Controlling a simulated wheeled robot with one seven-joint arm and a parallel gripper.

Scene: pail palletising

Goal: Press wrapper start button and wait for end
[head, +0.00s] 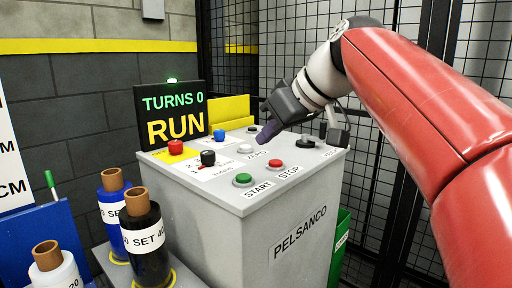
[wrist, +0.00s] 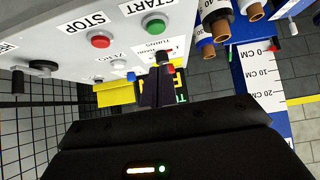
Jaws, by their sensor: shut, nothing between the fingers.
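The wrapper's grey control cabinet (head: 270,225), marked PELSANCO, carries the green START button (head: 242,180) at the front edge of its top; it also shows in the wrist view (wrist: 153,24). The red STOP button (head: 275,164) is beside it. The display (head: 173,115) reads TURNS 0 and RUN, with a green lamp lit on top. My gripper (head: 264,136) is shut and empty, its fingertips over the panel near the white ZERO button (head: 245,149), behind and apart from START. Whether the fingertips touch the panel is unclear.
Blue (head: 113,205) and black (head: 146,240) film rolls stand left of the cabinet. A red mushroom button (head: 175,147) and a black knob (head: 208,158) rise from the panel. Black mesh fencing (head: 290,40) stands behind and right, and a block wall (head: 80,90) behind left.

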